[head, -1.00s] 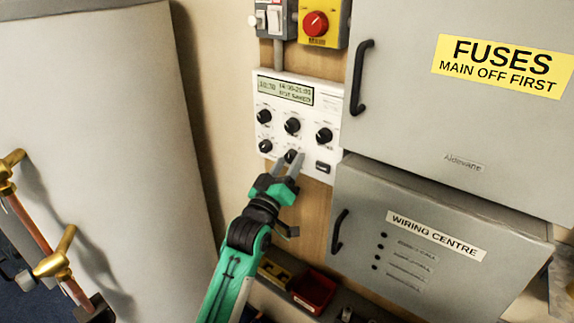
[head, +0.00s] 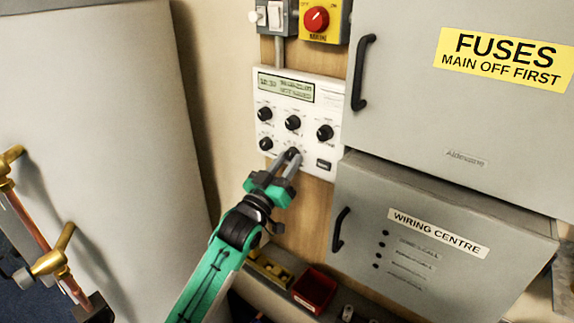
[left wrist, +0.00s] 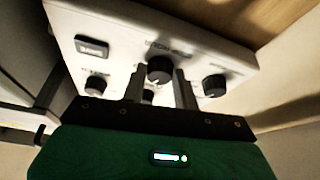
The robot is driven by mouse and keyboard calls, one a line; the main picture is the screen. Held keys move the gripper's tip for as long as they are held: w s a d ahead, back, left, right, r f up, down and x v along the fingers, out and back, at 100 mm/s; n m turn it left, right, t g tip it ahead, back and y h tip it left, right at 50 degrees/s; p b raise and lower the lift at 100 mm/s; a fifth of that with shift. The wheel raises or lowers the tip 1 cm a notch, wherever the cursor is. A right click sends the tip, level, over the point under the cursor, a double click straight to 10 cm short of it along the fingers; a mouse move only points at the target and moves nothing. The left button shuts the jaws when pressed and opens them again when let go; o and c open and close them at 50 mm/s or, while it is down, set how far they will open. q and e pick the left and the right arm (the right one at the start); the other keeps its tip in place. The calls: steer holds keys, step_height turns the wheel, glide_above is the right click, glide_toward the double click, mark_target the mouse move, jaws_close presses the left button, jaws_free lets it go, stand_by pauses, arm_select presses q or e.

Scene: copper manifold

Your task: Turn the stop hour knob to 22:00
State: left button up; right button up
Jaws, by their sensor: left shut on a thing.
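A white timer panel (head: 309,110) with a small display (head: 286,87) and several black knobs is on the wall. My left gripper (head: 292,157) is at the lower middle knob (head: 293,152), which its fingers partly hide in the head view. In the left wrist view this knob (left wrist: 160,68) sits between the tips of my left gripper (left wrist: 159,82), which is shut on it. Its label is too blurred to read, so I cannot confirm that it is the stop hour knob. The display text is also blurred. My right gripper is not in view.
A lower left knob (head: 265,144) and a rectangular button (head: 323,164) flank the held knob. Grey cabinets (head: 455,110) with black handles stand to the right. A white cylinder (head: 100,130) and brass-fitted copper pipe (head: 35,230) are at left. A red bin (head: 314,290) is below.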

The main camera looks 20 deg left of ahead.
arm_select(q)
steer(key=shift+a+m+h, duration=0.1)
steer(key=shift+m+h, duration=0.4)
steer(key=shift+m, duration=0.8)
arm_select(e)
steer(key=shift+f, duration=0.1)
arm_select(q)
steer(key=shift+h, duration=0.3)
steer(key=o, duration=1)
steer(key=shift+g, duration=0.3)
steer(key=shift+c, duration=0.2)
steer(key=shift+s+a+f+b, duration=0.15)
steer(key=shift+s+f+b, duration=0.15)
steer(key=shift+s+f, duration=0.1)
steer(key=b+v, duration=0.3)
steer(key=v, duration=0.9)
steer(key=shift+s, duration=0.35)
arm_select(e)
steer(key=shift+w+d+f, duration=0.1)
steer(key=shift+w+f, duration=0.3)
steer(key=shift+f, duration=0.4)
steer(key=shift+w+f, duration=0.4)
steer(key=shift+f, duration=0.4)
